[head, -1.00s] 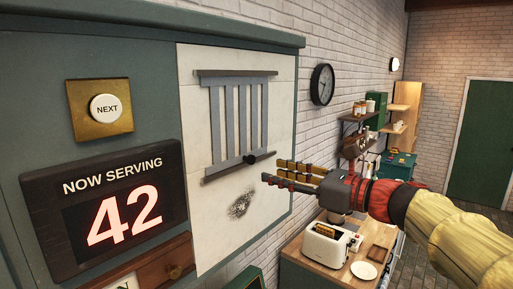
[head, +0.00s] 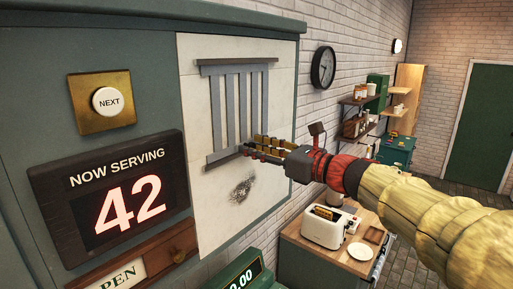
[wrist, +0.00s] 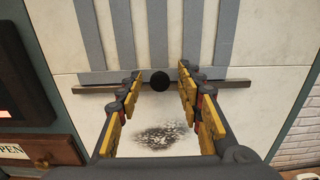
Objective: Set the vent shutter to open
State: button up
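The vent shutter (head: 239,105) is a set of grey vertical slats between two dark rails on a pale panel. Its black knob (wrist: 159,81) sits on the lower rail in the wrist view, below the middle slats. In the head view my fingers hide the knob. My gripper (head: 254,147) is at the lower rail, coming from the right. In the wrist view my gripper (wrist: 160,78) is open, with yellow fingers on either side of the knob and a gap to each side. Whether the fingers touch the knob's sides cannot be seen, but they look apart from it.
A dark smudge (head: 243,188) marks the panel below the rail. Left of the panel are the NEXT button (head: 109,101) and the counter display (head: 115,200) reading 42. A toaster (head: 325,226) stands on a counter at lower right.

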jog(key=shift+c, duration=1.1)
grip_shut()
